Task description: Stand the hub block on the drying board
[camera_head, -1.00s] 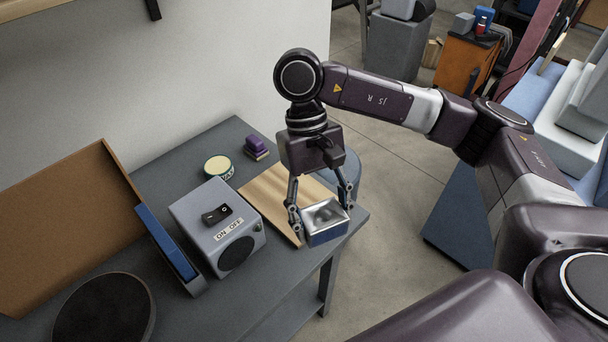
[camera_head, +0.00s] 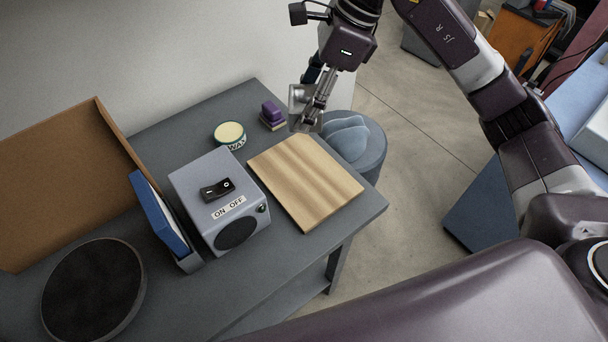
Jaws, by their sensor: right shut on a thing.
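The hub block (camera_head: 298,106) is a silvery metallic piece, held up on its side by my right gripper (camera_head: 312,112). The gripper is shut on it, and its fingers cover part of the block. Block and gripper appear near the far edge of the drying board (camera_head: 308,182), seemingly in the air above it; the exact height is hard to tell. The drying board is a pale striped wooden slab lying flat on the grey table, with nothing on it. My left gripper is not in view.
On the table (camera_head: 300,262) left of the board stands a grey switch box (camera_head: 192,185). A wax tin (camera_head: 230,134) and a purple block (camera_head: 271,112) are behind. A blue-grey stool (camera_head: 372,150) stands beyond the right edge. A cardboard box (camera_head: 60,190) is at left.

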